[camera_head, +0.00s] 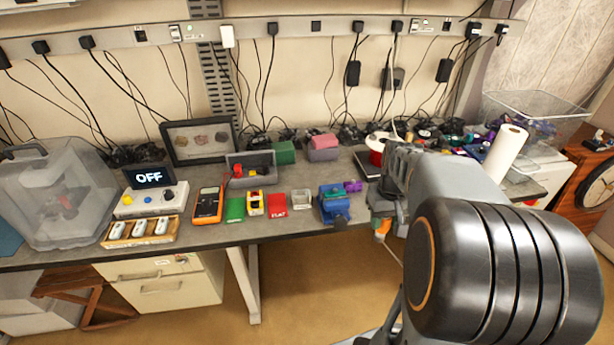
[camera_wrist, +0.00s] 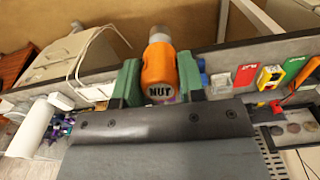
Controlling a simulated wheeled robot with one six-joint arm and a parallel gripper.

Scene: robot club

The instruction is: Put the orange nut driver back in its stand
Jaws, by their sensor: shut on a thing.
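My gripper (camera_wrist: 160,82) is shut on the orange nut driver (camera_wrist: 158,75), with one green finger pad on each side of its handle. The handle bears the black word "NUT", and a pale grey end extends beyond it. In the head view, the orange driver (camera_head: 381,229) hangs below my gripper (camera_head: 382,217), by the bench's front edge and right of a blue vise-like object (camera_head: 335,204). My arm covers part of the bench there. I cannot tell which object is the driver's stand.
The grey bench (camera_head: 275,238) holds a red "FLAT" card (camera_head: 277,205), a green card (camera_head: 235,210), an orange multimeter (camera_head: 207,204) and a small grey tray (camera_head: 302,199). A paper roll (camera_head: 505,153) stands at right. Cables clutter the back. Floor lies open in front.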

